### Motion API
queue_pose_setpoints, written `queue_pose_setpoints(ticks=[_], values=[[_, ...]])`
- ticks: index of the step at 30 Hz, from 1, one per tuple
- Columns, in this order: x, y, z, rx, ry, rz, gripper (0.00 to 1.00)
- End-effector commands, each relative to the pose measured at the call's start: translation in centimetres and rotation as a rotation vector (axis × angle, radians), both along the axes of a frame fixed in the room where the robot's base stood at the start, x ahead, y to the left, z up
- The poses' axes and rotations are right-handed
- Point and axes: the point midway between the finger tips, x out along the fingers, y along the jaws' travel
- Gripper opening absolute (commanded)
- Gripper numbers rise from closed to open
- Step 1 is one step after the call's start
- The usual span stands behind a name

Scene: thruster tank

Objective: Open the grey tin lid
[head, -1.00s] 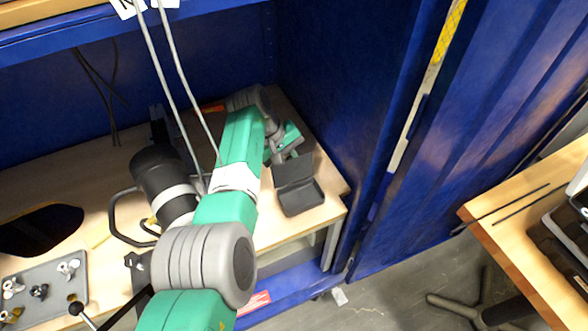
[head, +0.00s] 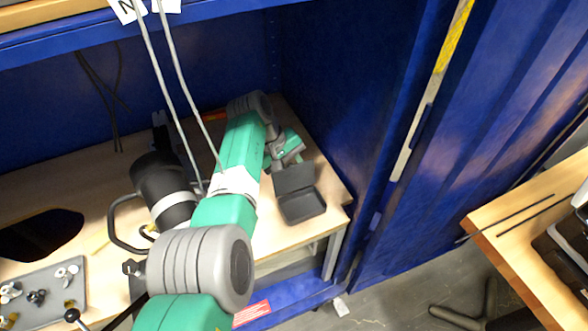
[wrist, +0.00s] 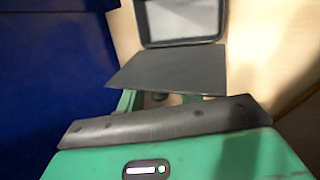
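The grey tin (head: 302,207) sits on the wooden bench near its right front corner. Its lid (head: 294,178) stands raised at the tin's back edge, so the tin is open. In the wrist view the tin's hollow inside (wrist: 180,20) shows at the top, with the flat dark lid (wrist: 172,68) below it. My gripper (head: 290,158) is just behind the raised lid, close to it. In the wrist view the lid and a dark bar of my gripper hide most of the fingers, so I cannot tell their opening or whether they touch the lid.
A blue cabinet wall (head: 345,100) stands close to the right of the tin. A black cylinder with a handle (head: 163,180) is left of my arm. A grey plate with small fittings (head: 60,290) lies at the front left. Two cables hang in front of my arm.

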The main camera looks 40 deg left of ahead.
Motion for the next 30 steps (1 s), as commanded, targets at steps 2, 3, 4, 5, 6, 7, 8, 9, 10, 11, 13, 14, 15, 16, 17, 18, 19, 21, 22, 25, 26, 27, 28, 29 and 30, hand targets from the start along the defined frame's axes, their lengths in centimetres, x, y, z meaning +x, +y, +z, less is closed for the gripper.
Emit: queue_pose_setpoints(ticks=[2,3,4,5,6,7,8,9,10,11,13,14,15,16,17,18,19,21,22,25,26,27,28,29,30], values=[[-0.3,0.5,2.0,0.001,-0.001,0.002,0.36],[-0.6,0.8,3.0,0.002,-0.002,0.002,0.36],[-0.8,1.0,3.5,0.001,-0.001,0.002,0.36],[-0.9,1.2,4.0,0.001,-0.001,0.003,0.36],[-1.2,1.5,4.7,0.001,-0.001,0.003,0.36],[-1.3,1.7,5.1,0.001,-0.001,0.003,0.36],[-1.5,1.9,5.5,0.001,-0.001,0.003,0.36],[-1.6,2.1,6.0,0.001,-0.001,0.003,0.36],[-1.7,2.2,6.2,0.001,-0.001,0.003,0.36],[-1.8,2.3,6.4,0.000,-0.001,0.001,0.36],[-1.9,2.4,6.7,0.000,0.000,0.001,0.36],[-2.0,2.4,6.8,0.001,0.000,0.001,0.36],[-2.0,2.5,6.8,0.000,0.000,0.001,0.36],[-2.0,2.5,6.8,0.000,0.000,0.001,0.36],[-2.0,2.5,6.7,0.000,0.000,0.000,0.36],[-2.0,2.5,6.7,0.000,0.000,0.000,0.36],[-2.0,2.5,6.7,0.000,0.000,0.000,0.36],[-2.0,2.5,6.7,0.001,0.000,0.000,0.36],[-2.0,2.5,6.7,0.001,0.000,0.000,0.36],[-2.0,2.5,6.7,0.001,0.000,0.000,0.36],[-2.0,2.4,6.7,0.001,0.000,0.000,0.36],[-2.0,2.4,6.7,0.001,0.000,0.000,0.36],[-2.0,2.4,6.7,0.001,0.000,0.000,0.36],[-2.0,2.4,6.7,0.001,0.000,0.000,0.36],[-2.0,2.4,6.8,0.001,0.000,0.000,0.36]])
